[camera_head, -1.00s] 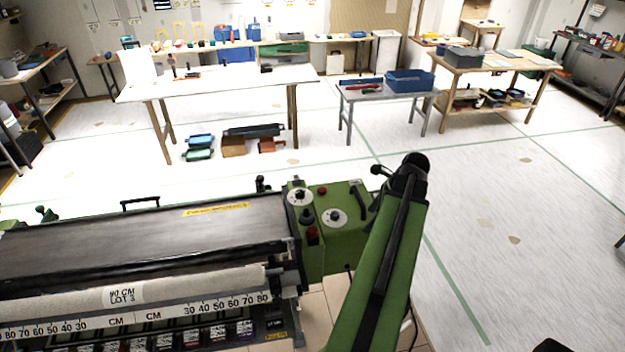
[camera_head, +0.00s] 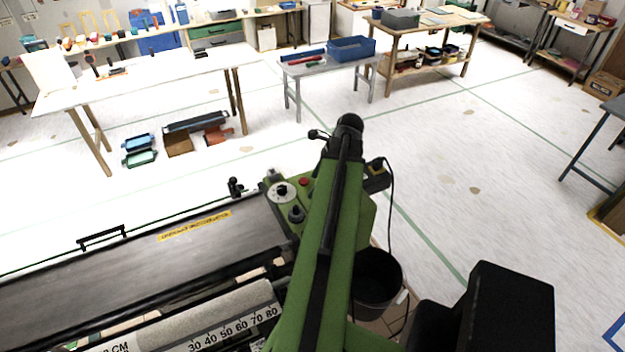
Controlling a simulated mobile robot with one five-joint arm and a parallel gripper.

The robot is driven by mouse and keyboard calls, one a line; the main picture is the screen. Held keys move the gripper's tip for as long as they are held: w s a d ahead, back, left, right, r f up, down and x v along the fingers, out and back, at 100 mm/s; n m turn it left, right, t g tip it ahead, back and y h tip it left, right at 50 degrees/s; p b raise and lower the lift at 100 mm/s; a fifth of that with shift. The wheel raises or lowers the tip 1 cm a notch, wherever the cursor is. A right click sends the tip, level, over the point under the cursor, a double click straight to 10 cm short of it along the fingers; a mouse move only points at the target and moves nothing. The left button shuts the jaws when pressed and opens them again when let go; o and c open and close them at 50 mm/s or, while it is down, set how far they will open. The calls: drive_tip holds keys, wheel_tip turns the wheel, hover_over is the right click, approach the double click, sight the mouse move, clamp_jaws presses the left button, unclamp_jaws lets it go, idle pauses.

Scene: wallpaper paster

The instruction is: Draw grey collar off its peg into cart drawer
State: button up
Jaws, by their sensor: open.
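I cannot make out a grey collar, its peg or a cart drawer in this view. A long green arm with a black upper end (camera_head: 345,128) rises in front of the machine and hides part of its control box. I cannot tell any gripper fingers on it, and my gripper is not seen.
The pasting machine (camera_head: 150,255) with its green control box (camera_head: 290,195) fills the lower left. A black bucket (camera_head: 378,280) stands beside it. A large black block (camera_head: 510,305) is at lower right. A grey table (camera_head: 320,70) holds a blue bin (camera_head: 351,48). The floor between is largely clear.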

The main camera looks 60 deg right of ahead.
sight(299, 209)
drive_tip(key=b+x, duration=1.4)
drive_tip(key=x, duration=0.2)
drive_tip(key=shift+f, duration=0.35)
clamp_jaws()
drive_tip(key=shift+r+p, duration=3.3)
drive_tip(key=shift+r, duration=0.15)
wheel_tip(299, 209, up, 4)
drive_tip(key=p, duration=0.4)
drive_tip(key=shift+r, duration=0.1)
drive_tip(key=shift+f, duration=0.2)
